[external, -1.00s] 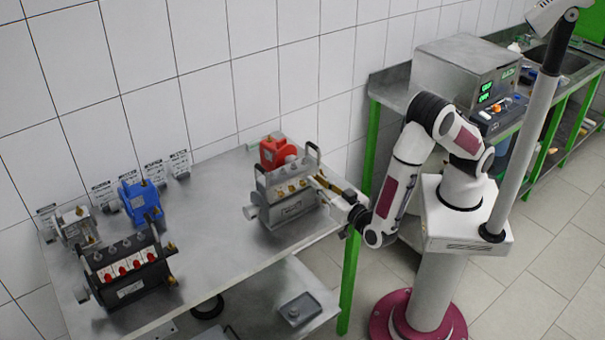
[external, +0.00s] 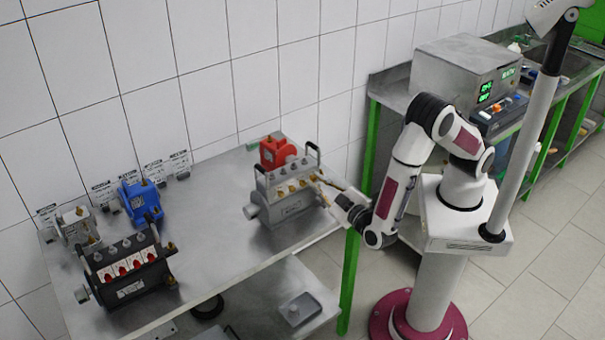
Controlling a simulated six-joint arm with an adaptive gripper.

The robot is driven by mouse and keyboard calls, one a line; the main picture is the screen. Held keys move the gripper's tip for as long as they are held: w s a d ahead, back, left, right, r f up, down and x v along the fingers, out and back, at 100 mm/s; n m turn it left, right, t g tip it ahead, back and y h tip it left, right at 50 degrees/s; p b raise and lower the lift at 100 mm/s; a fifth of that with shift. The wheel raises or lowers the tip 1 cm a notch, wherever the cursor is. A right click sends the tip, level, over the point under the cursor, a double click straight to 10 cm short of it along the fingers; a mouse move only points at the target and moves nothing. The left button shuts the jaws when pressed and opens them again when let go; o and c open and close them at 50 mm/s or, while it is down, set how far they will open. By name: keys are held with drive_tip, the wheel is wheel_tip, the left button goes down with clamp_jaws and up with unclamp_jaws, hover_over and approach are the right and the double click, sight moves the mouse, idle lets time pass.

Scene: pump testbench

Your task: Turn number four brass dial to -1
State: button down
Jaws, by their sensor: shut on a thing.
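The grey pump block (external: 288,207) stands on the metal table and has a row of several brass dials (external: 292,188) along its upper front. My gripper (external: 320,182) reaches in from the right to the right end of this row. Its fingers are shut on the rightmost brass dial, which they largely hide. The number labels and the dial's setting are too small to read.
A red pump part (external: 275,151) stands behind the grey block. A black block with red dials (external: 126,270), a blue pump (external: 141,203) and a small silver pump (external: 76,227) stand at left. The table (external: 225,225) is clear between.

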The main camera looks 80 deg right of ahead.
drive_tip(key=shift+n, duration=0.4)
drive_tip(key=c, duration=2.3)
unclamp_jaws()
drive_tip(key=shift+s+a, duration=0.1)
drive_tip(key=shift+a, duration=0.05)
drive_tip(key=v, duration=1.1)
drive_tip(key=shift+s+a, duration=0.2)
drive_tip(key=shift+s, duration=0.05)
drive_tip(key=shift+f, duration=0.1)
